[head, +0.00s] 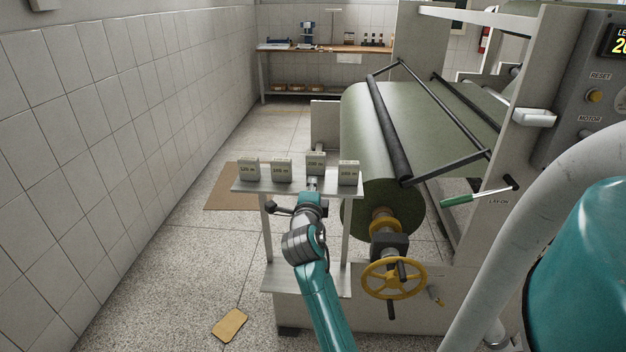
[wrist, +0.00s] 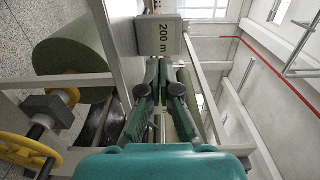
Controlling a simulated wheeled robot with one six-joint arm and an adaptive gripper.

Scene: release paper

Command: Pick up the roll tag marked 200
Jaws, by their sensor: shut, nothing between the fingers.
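The roll tag marked 200 m (head: 316,160) is a small pale grey block in the head view, with its top higher in the picture than its neighbours. In the wrist view the same tag (wrist: 157,37) shows its face sideways, just beyond my fingertips. My gripper (head: 312,184) is in front of the small shelf (head: 334,190), right below that tag in the picture. In the wrist view my gripper (wrist: 163,62) has its dark fingers close together, shut with nothing between them. Whether the fingertips touch the tag cannot be told.
Other tags stand along the shelf: one at the left end (head: 249,169), one beside it (head: 282,171) and one at the right end (head: 348,173). A large green roll (head: 375,150) and a yellow handwheel (head: 394,278) are to the right. A tan piece (head: 230,325) lies on the floor.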

